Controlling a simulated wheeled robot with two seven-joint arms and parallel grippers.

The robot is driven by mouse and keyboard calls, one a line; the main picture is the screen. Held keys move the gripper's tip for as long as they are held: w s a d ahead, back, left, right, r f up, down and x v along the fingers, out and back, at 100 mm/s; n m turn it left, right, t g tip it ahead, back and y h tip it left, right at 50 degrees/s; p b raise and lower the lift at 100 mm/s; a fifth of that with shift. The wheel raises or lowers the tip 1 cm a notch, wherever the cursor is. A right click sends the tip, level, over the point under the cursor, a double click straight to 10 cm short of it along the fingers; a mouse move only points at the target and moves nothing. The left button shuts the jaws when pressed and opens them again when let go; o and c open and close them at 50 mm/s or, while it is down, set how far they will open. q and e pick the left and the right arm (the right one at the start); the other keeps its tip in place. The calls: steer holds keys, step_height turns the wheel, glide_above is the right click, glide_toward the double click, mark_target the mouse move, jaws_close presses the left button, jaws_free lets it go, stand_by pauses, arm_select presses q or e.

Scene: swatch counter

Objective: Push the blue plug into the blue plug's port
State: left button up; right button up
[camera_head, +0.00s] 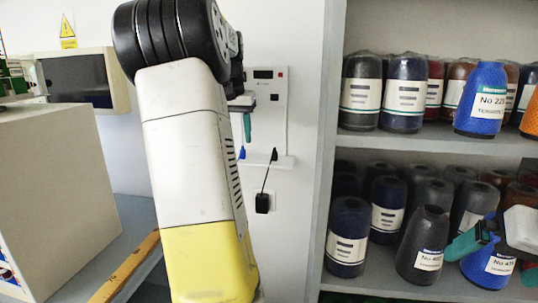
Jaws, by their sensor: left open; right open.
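A small blue plug (242,153) stands at the left end of a narrow white ledge (285,162) on the wall, partly behind my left arm. My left gripper (247,126) has teal fingers and is just above the blue plug. It is open, and I see no contact with the plug. A white wall panel (279,115) with a dark display is behind the gripper. The blue plug's port cannot be made out; my arm covers part of this area. My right gripper (468,241), also teal, is open in front of the lower shelf at the right.
A black plug (274,155) sits on the ledge, with a cord down to a black box (262,203). Grey shelves (440,145) with many thread cones fill the right. A beige cabinet (60,195) stands at the left. My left arm blocks the middle.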

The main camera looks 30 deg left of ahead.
mark_target(242, 150)
arm_select(q)
steer(key=x, duration=0.5)
steer(key=shift+w+d+f, duration=0.1)
steer(key=shift+w+d, duration=0.05)
steer(key=shift+w, duration=0.1)
jaws_close()
